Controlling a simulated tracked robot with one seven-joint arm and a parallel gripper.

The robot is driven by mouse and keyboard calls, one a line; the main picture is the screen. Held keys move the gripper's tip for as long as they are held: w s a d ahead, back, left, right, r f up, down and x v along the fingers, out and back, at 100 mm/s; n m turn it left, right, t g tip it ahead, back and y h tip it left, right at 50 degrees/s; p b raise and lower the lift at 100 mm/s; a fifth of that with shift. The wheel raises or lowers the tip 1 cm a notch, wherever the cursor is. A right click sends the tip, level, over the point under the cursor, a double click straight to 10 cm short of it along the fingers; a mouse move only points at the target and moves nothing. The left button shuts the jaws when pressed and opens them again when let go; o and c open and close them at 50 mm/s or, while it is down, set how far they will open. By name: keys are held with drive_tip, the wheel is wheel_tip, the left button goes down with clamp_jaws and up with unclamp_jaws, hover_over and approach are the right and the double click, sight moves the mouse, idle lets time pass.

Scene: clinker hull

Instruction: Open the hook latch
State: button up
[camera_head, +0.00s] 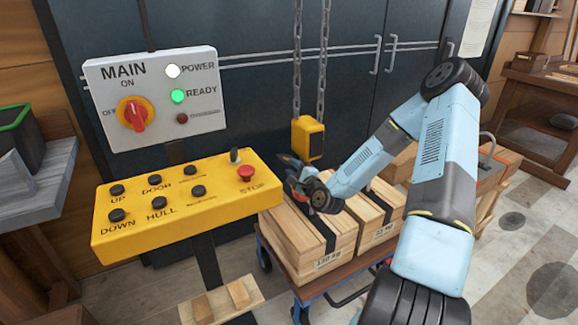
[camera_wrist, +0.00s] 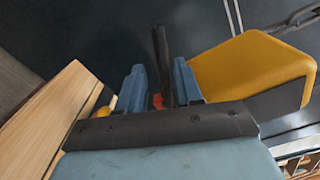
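The yellow hoist block (camera_head: 307,138) hangs on two chains above the crates. It also shows as a large yellow body (camera_wrist: 245,68) at the right of the wrist view. My gripper (camera_head: 290,168) is just below and left of the block in the head view. In the wrist view my gripper (camera_wrist: 160,80) has blue finger parts on both sides, with narrow dark upright bars and a small red-orange piece (camera_wrist: 157,101) between them. I cannot tell whether the bars are fingertips or part of the hook. No hook or latch can be made out clearly.
Wooden crates (camera_head: 318,240) with black straps stand on a blue cart under the block. A yellow control panel (camera_head: 175,208) and a grey MAIN switch box (camera_head: 150,98) stand to the left. A wooden edge (camera_wrist: 50,115) lies left of the fingers in the wrist view.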

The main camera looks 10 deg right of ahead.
drive_tip(key=v, duration=1)
drive_tip(key=s+r+n+g+h, duration=0.3)
drive_tip(key=s+r+n+g, duration=0.2)
drive_tip(key=r+n, duration=0.4)
drive_tip(key=s+r+n+g+h, duration=0.3)
drive_tip(key=s+r+n+g, duration=0.3)
drive_tip(key=r, duration=0.4)
drive_tip(key=s+a+r+n, duration=0.1)
drive_tip(key=s+r+n, duration=0.1)
drive_tip(key=s+r, duration=0.3)
drive_tip(key=s+a+r+n+y, duration=0.1)
drive_tip(key=s+r, duration=0.5)
drive_tip(key=s, duration=0.8)
drive_tip(key=shift+s+a+r+n+g, duration=0.2)
drive_tip(key=shift+s+r+n+g, duration=0.15)
drive_tip(key=shift+n, duration=0.25)
